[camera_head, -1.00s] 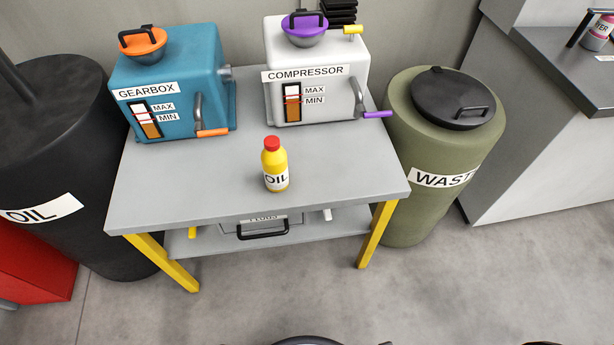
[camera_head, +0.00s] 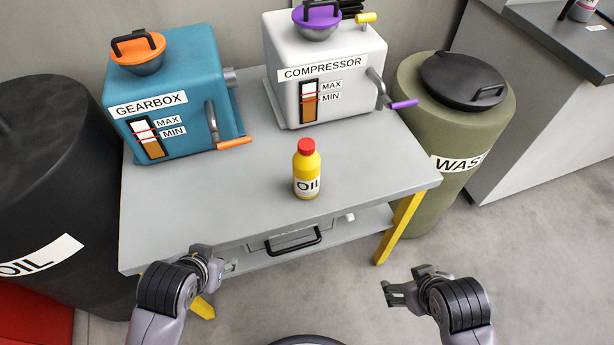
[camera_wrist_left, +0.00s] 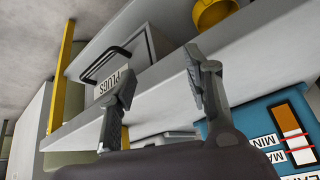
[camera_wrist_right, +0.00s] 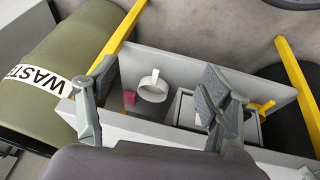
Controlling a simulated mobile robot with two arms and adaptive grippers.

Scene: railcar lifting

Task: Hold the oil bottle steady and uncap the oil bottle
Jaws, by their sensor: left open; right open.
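The oil bottle (camera_head: 307,172) is yellow with a white OIL label and stands upright on the grey table. Its red cap (camera_head: 306,146) is on top. My left gripper (camera_head: 228,266) is at the table's front edge, left of and in front of the bottle; in the left wrist view (camera_wrist_left: 160,85) its fingers are apart and empty. My right gripper (camera_head: 405,283) is in front of the table, right of and lower than the bottle; in the right wrist view (camera_wrist_right: 150,95) its fingers are apart and empty. The bottle shows in neither wrist view.
Behind the bottle stand a blue gearbox (camera_head: 180,85) and a white compressor (camera_head: 350,55) on the table (camera_head: 225,200). A black oil drum (camera_head: 50,170) is at the left, a green waste drum (camera_head: 420,110) at the right. A PLUGS drawer box (camera_wrist_left: 150,50) sits below the tabletop.

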